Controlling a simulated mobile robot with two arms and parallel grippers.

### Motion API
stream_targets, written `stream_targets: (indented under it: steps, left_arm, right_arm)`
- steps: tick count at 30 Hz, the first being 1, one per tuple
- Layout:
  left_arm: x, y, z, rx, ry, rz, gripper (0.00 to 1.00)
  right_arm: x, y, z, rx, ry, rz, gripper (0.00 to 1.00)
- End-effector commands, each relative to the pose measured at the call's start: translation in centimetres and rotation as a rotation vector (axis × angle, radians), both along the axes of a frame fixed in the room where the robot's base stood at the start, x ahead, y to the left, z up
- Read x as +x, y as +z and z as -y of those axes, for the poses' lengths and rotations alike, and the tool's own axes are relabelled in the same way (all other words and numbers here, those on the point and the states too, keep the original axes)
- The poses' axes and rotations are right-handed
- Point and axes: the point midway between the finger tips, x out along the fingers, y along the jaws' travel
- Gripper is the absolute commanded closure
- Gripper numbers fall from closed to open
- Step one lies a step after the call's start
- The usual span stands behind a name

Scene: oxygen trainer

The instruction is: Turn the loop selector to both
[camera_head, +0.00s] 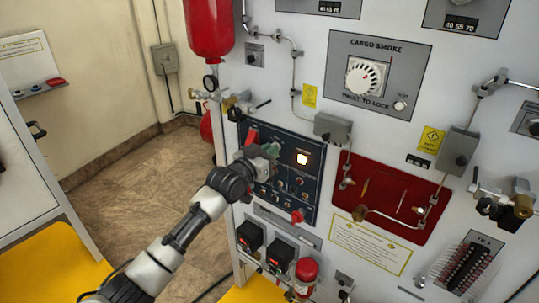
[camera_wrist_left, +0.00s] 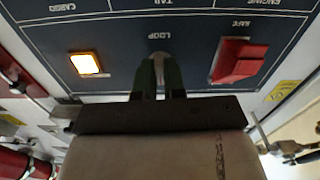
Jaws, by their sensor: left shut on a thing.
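The loop selector (camera_wrist_left: 158,62) is a small pale knob under the word LOOP on a dark blue panel (camera_head: 318,145). In the left wrist view my left gripper (camera_wrist_left: 158,75) has its green fingers closed on the knob from both sides. The fingers hide most of it, so I cannot read its exact setting. In the head view my left gripper (camera_head: 272,151) reaches the panel's upper left part and covers the knob. My right gripper is in neither view.
A lit amber button (camera_wrist_left: 86,64) and a red guarded switch (camera_wrist_left: 238,62) flank the selector. A red cylinder (camera_head: 209,28) hangs above left. Pipes and a grey box (camera_head: 333,129) stand out right of the panel. Open floor (camera_head: 130,180) lies left.

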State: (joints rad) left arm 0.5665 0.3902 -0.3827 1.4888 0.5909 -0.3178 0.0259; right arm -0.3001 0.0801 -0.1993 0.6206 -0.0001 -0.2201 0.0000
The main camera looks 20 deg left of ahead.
Motion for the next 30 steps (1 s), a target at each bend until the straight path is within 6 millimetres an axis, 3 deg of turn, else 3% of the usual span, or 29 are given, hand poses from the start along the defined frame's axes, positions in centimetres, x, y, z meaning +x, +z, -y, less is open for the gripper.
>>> stream_targets:
  steps: [20,21,25,30]
  left_arm:
    - [0.0,-0.05,-0.01,0.061,0.0,0.02,1.0]
    - [0.0,-0.05,-0.01,0.06,0.0,0.02,0.84]
    - [0.0,-0.04,-0.01,0.06,0.0,0.02,0.64]
    - [0.0,-0.02,0.0,0.06,0.0,0.021,0.64]
  right_arm:
    - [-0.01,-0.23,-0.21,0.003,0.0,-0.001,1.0]
    - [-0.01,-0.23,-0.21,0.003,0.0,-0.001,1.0]
    - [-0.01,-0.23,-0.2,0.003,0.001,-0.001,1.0]
    - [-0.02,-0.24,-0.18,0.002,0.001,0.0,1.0]
